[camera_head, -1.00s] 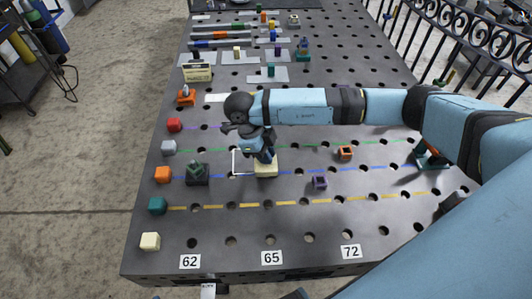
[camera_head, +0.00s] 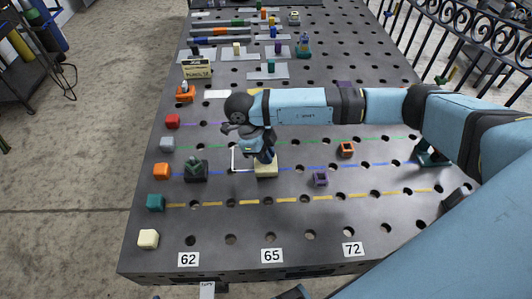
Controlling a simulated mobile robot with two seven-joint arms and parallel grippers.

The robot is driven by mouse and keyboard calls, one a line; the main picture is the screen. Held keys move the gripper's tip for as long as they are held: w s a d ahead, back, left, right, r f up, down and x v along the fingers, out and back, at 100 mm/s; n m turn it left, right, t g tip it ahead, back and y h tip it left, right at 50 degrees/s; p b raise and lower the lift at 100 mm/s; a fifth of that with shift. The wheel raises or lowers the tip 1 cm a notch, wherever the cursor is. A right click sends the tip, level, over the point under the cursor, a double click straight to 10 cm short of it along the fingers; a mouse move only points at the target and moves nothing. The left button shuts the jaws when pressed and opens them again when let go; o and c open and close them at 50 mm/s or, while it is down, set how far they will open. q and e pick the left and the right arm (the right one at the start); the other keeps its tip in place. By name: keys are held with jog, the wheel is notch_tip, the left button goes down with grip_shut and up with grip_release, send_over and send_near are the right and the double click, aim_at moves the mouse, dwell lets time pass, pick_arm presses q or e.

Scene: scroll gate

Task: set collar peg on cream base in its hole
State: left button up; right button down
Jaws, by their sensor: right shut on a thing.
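The cream base (camera_head: 265,171) sits on the dark perforated table, on the blue line, a little above the 65 label. My right gripper (camera_head: 265,157) points down right over it and is shut on the collar peg, which is mostly hidden by the fingers. The gripper and the base overlap in the picture, so I cannot tell how deep the peg sits in the hole. My left gripper is not in view.
A dark base with a green piece (camera_head: 196,169) stands left of the cream base. A purple collar (camera_head: 320,179) and an orange collar (camera_head: 346,149) lie to the right. Coloured cubes, including an orange cube (camera_head: 161,171), line the left edge. The front of the table is mostly clear.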

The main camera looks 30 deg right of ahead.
jog(key=shift+f+b, duration=0.4)
jog(key=shift+f, duration=0.15)
jog(key=c, duration=1.1)
grip_release()
jog(key=b+v, duration=0.1)
jog(key=v, duration=1.3)
